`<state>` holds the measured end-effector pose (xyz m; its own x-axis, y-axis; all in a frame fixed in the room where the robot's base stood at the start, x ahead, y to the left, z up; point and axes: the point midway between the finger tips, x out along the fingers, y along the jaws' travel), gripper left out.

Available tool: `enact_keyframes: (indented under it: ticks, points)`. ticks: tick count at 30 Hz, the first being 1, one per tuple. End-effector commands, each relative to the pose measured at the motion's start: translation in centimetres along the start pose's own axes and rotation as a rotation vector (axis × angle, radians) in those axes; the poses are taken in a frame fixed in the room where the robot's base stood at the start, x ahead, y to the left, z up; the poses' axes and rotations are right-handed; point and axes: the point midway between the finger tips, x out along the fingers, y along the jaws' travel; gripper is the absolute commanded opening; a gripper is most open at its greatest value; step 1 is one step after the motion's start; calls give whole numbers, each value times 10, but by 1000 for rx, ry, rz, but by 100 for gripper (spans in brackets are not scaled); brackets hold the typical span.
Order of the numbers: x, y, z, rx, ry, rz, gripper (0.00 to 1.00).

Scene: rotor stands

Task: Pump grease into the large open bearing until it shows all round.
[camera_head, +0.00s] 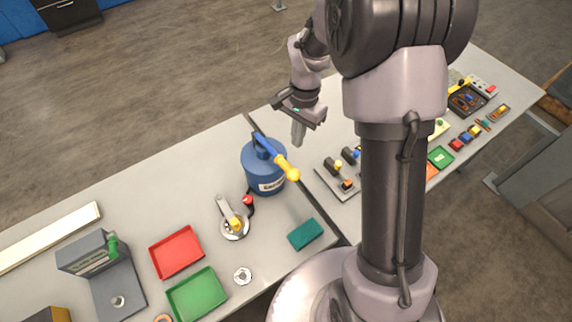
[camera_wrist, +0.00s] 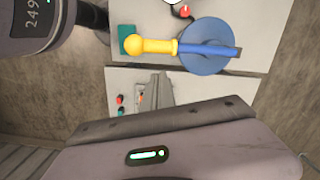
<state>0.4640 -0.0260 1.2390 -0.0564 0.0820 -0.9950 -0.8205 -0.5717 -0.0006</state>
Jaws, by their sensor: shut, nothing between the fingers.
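A blue grease drum (camera_head: 264,178) stands on the left table near the gap between the tables; its round top shows in the wrist view (camera_wrist: 208,62). Its blue lever ends in a yellow knob (camera_head: 293,175), which shows in the wrist view too (camera_wrist: 136,45). A round metal dish (camera_head: 236,235) with a yellow-topped piece and a grey arm stands left of the drum. I cannot tell whether a bearing sits in it. A small silver ring (camera_head: 243,276), perhaps a bearing, lies in front. My gripper (camera_head: 298,138) is shut and empty, raised to the right of the drum, apart from the lever.
A red-topped piece (camera_head: 248,202) stands between drum and dish. A red tray (camera_head: 178,252), a green tray (camera_head: 197,294) and a teal block (camera_head: 305,234) lie on the left table. A grey fixture (camera_head: 90,255) stands far left. The right table holds several small parts.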

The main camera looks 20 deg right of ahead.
Motion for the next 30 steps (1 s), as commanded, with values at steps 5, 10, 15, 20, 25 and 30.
enact_keyframes:
  ticks: [5, 10, 15, 20, 25, 30]
  points:
    - [-45, -1, -1, 0, 2, -3, 0]
    - [-76, 0, -1, 0, 1, -2, 0]
    - [-91, 0, -1, 0, 0, -1, 0]
    - [-92, 0, -1, 0, -1, 0, 0]
    - [-92, 0, -1, 0, 0, 0, 0]
    - [-92, 0, -1, 0, 0, 0, 0]
